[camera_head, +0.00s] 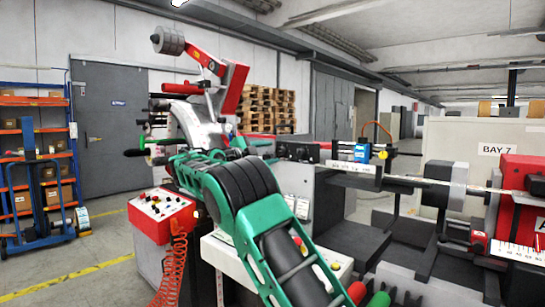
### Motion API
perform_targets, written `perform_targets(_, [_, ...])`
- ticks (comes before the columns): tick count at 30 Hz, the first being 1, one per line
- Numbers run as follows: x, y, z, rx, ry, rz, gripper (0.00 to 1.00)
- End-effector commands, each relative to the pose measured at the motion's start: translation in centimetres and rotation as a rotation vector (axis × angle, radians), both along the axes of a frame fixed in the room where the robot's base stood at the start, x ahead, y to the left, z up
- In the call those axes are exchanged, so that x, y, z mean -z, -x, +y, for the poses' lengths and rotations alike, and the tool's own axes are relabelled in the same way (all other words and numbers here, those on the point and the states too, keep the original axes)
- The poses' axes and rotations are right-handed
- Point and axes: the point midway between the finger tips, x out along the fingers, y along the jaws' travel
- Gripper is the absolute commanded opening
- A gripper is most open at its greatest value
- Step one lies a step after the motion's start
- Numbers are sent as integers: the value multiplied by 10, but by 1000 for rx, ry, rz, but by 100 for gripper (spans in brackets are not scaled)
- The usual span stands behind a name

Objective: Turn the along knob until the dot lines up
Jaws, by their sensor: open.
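My green and black arm rises from the bottom middle and bends left across the middle of the view. My gripper cannot be made out; my own arm links cover the area where the arm ends. No knob can be read as the along knob, and no dot can be made out at this distance. A black block with round faces (297,152) sits on the machine right of my arm. A blue unit (362,153) stands beside it above a white strip with small markings (352,167).
A red button box (162,213) with a coiled red cable stands left of my arm. A red-ended scale (517,251) and dark machine blocks fill the right. A blue trolley (38,205) and orange shelves stand far left. The floor at lower left is clear.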

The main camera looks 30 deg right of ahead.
Motion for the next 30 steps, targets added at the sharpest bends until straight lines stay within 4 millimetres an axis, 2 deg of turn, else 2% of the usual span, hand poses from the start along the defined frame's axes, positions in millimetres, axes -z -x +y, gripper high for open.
perform_targets(1, [0, 3, 11, -3, -1, 0, 45])
perform_targets(6, [0, 12, 40, -4, 0, 0, 45])
perform_targets(12, [0, 18, 60, -4, 1, -1, 45])
perform_targets(26, [0, 20, 64, -2, 5, 10, 45])
perform_targets(30, [2, 20, 66, -4, 53, 141, 45])
